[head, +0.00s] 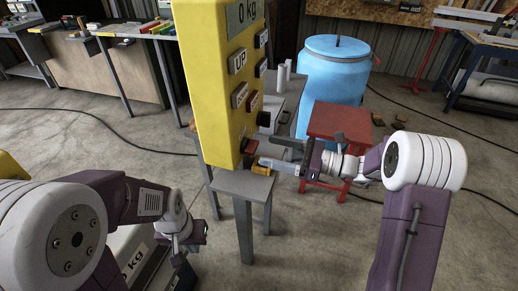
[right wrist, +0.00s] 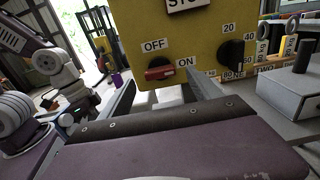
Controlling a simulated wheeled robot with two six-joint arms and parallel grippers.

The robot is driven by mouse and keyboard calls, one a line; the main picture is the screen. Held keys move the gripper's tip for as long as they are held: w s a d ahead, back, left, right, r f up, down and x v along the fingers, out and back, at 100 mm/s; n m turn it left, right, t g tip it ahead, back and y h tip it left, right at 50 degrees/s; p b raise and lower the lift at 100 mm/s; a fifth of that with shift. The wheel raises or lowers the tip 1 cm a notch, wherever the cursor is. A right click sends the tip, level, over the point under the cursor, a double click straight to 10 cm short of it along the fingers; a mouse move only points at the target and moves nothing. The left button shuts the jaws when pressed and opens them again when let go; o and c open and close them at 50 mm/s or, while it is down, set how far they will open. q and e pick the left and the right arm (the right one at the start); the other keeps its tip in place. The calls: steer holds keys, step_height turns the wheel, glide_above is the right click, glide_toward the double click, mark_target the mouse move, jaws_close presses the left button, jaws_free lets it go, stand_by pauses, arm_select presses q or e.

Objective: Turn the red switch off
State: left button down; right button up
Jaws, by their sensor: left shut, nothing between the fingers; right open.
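The yellow control box (head: 212,75) stands upright in the head view. In the right wrist view the red switch (right wrist: 159,71) sits low on its face, between the OFF and ON labels. Its red handle lies nearly level, with its right end slightly raised toward ON. My right gripper (head: 273,153) is open in front of the lower part of the box. In the right wrist view its two fingers (right wrist: 160,88) spread to either side below the switch, with nothing between them. My left gripper (head: 184,262) is shut and empty, low at the left of the box.
A black dial (right wrist: 232,52) is right of the switch. A small grey table (head: 241,184) stands under the box. A red stool (head: 338,121) and a blue barrel (head: 334,75) stand behind my right arm. A workbench (head: 95,45) is at back left.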

mark_target(257, 147)
steer(key=x, duration=0.4)
steer(key=shift+w+a, duration=0.15)
steer(key=shift+a, duration=0.25)
steer(key=c, duration=1.4)
steer(key=shift+s+f+n+b, duration=0.1)
steer(key=shift+n+b, duration=2.9)
steer(key=shift+b, duration=0.9)
steer(key=shift+s+f+n+b, duration=0.1)
steer(key=shift+n+b, duration=2.9)
steer(key=shift+b, duration=0.85)
steer(key=shift+s+f+n+b, duration=0.1)
steer(key=shift+n+b, duration=2.9)
steer(key=shift+b, duration=0.9)
steer(key=shift+a, duration=0.1)
steer(key=o, duration=1.4)
